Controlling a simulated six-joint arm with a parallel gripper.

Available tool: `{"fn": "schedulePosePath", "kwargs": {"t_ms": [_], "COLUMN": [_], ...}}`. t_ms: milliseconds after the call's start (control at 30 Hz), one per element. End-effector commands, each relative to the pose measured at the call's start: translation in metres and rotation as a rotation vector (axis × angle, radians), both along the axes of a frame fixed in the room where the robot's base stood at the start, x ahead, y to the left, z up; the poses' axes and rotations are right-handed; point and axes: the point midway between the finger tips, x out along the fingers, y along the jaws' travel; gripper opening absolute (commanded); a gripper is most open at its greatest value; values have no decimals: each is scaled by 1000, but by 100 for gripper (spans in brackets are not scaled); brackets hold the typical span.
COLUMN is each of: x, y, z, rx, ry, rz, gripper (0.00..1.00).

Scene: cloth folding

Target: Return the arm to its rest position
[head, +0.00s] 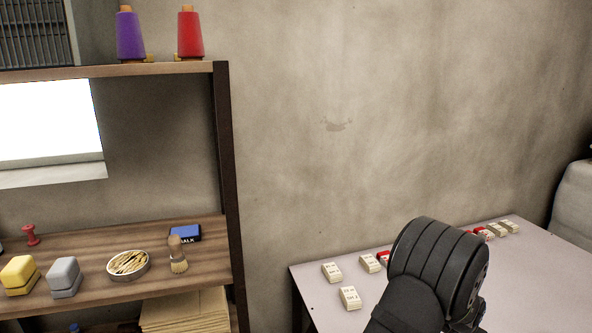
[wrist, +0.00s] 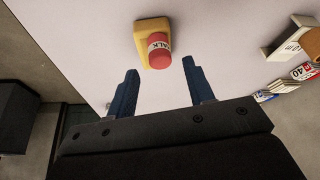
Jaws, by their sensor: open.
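My gripper (wrist: 158,85) shows in the wrist view with its two blue fingers wide apart and nothing between them. The gripper is apart from both. In the head view a dark rounded link of my arm (head: 437,265) rises at the lower right, in front of the pale table (head: 550,285). The fingers do not show in the head view. No cloth shows in either view.
Several small labelled packets, one a white packet (head: 349,297), lie on the table. A wooden shelf (head: 75,252) at the left holds a brush (head: 178,262), a round tin (head: 128,264) and small blocks. The wall above the table is clear.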

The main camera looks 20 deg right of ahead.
Motion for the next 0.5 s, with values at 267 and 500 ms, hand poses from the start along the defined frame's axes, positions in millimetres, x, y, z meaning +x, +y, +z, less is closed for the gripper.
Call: {"fn": "schedulePosePath", "kwargs": {"t_ms": [267,500], "x": [6,7], "y": [-16,-18], "z": [-44,-1], "rx": [2,-5], "ry": [1,-3], "rz": [0,-1], "gripper": [48,48]}}
